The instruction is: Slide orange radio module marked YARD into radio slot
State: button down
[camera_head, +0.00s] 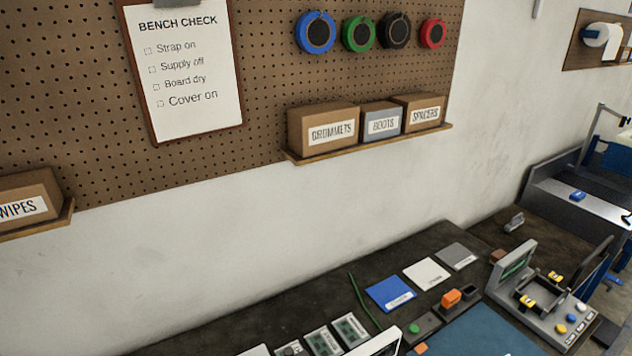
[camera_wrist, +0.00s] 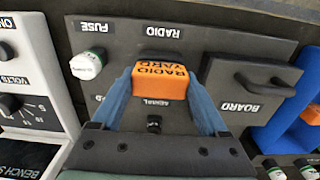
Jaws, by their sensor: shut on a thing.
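In the wrist view, the orange radio module (camera_wrist: 158,82) shows the words RADIO and YARD upside down. My gripper (camera_wrist: 160,92) has blue fingers on both sides of the module and is shut on it. The module is in front of the dark panel (camera_wrist: 215,60), just below the dark radio slot (camera_wrist: 160,57) and its RADIO label. I cannot tell whether its far end is inside the slot. My gripper does not show clearly in the head view.
A white-and-green fuse (camera_wrist: 88,64) is left of the module, and a BOARD part with a handle (camera_wrist: 262,84) is right. In the head view, an orange block (camera_head: 452,298) sits in a dark holder, near blue (camera_head: 390,293) and white cards (camera_head: 426,273).

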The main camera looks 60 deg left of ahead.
jog(key=shift+f+b, duration=0.35)
jog(key=shift+f, duration=0.25)
grip_release()
jog(key=shift+r, duration=0.1)
notch_tip(320, 180, up, 13)
jog(key=b, duration=0.1)
dwell(0.9)
